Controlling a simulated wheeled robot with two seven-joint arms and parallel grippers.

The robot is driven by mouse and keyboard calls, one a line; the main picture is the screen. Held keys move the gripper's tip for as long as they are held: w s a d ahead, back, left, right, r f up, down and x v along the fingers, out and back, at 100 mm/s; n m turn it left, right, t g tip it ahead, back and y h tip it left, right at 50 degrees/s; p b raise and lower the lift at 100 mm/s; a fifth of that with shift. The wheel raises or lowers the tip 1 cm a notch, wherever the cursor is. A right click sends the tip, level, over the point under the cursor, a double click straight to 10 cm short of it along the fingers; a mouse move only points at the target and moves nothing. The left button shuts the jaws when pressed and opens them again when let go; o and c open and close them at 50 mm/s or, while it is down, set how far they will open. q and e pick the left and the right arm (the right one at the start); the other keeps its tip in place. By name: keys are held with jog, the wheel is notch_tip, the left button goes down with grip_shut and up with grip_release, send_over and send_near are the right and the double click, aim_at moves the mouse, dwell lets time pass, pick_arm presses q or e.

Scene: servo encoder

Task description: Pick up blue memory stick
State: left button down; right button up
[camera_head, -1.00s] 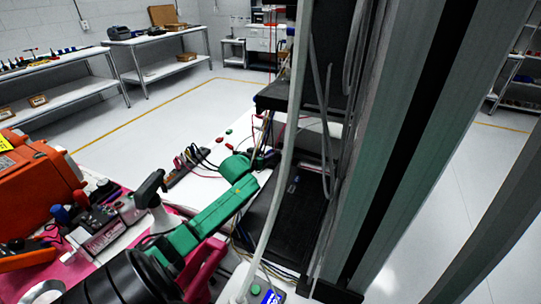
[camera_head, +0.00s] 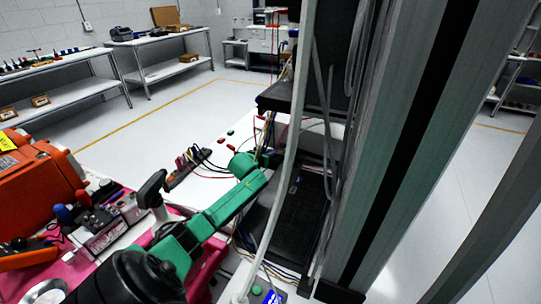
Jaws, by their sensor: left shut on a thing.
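My left arm comes in from the lower left in green and black links. Its gripper (camera_head: 270,158) is small in this view, at the bench's right part, in front of a dark equipment rack (camera_head: 303,215) with cables. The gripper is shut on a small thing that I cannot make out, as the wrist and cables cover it. I cannot pick out the blue memory stick for certain. My right gripper is not in view.
Cables and a black strip (camera_head: 187,167) lie on the white bench (camera_head: 213,148) left of the gripper. Loose wires hang around the rack. An orange case (camera_head: 38,180) and small tools crowd the pink mat at left. Shelving benches (camera_head: 165,50) stand far behind.

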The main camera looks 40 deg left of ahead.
pick_arm(q)
notch_tip(320, 180, up, 3)
jog(key=shift+r, duration=0.1)
jog(key=s+d, duration=0.2)
jog(key=s, duration=0.6)
jog(key=s+d+b, duration=0.1)
jog(key=s+d, duration=0.2)
jog(key=s, duration=0.6)
jog(key=shift+d+r, duration=0.15)
jog(key=shift+d, duration=0.05)
jog(key=shift+s, duration=0.1)
jog(key=w, duration=0.6)
jog(key=w+b, duration=0.1)
jog(key=w, duration=0.5)
jog(key=w+a+b, duration=0.1)
jog(key=w, duration=0.5)
jog(key=shift+w, duration=0.3)
jog(key=shift+f, duration=0.35)
jog(key=shift+s+r, duration=0.1)
